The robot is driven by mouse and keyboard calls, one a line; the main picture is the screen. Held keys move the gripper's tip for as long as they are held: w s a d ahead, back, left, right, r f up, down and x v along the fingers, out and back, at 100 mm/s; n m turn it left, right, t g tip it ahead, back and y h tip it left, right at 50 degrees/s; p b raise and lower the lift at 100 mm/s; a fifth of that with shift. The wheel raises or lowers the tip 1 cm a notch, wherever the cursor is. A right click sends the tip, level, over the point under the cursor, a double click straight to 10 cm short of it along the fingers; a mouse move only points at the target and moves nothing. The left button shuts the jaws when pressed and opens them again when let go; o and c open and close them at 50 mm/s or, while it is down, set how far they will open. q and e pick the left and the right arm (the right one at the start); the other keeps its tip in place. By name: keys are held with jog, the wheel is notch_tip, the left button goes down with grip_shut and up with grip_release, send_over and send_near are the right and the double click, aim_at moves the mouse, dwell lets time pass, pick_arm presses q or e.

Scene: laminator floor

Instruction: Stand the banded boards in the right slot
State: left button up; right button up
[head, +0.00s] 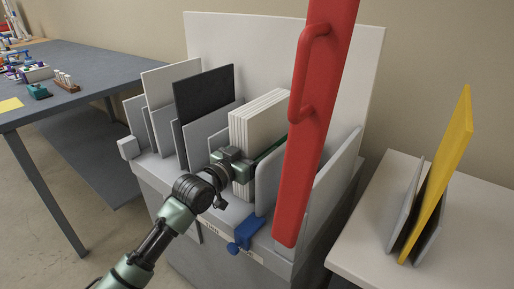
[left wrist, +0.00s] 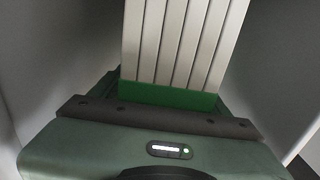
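The banded boards (head: 262,112) are a stack of several white boards standing upright in the rack (head: 322,70), between a grey divider on the left and a rounded grey divider (head: 266,185) on the right. In the left wrist view the edges of the boards (left wrist: 180,40) rise from a green band (left wrist: 168,95) close in front of the palm. My left gripper (head: 250,160) reaches in from the front, with a finger along the right side of the stack, and appears shut on it. The far fingertips and the bottom of the stack are partly hidden. My right gripper is not in view.
A tall red panel with a handle (head: 318,120) stands just right of the stack. A dark board (head: 204,100) and grey dividers are at left. A blue clamp (head: 245,234) sits on the rack's front edge. A side table (head: 480,210) holds a yellow board (head: 440,170).

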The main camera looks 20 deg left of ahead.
pick_arm(q)
jog(key=shift+r, duration=0.2)
jog(key=p+v, duration=0.1)
jog(key=v, duration=1.1)
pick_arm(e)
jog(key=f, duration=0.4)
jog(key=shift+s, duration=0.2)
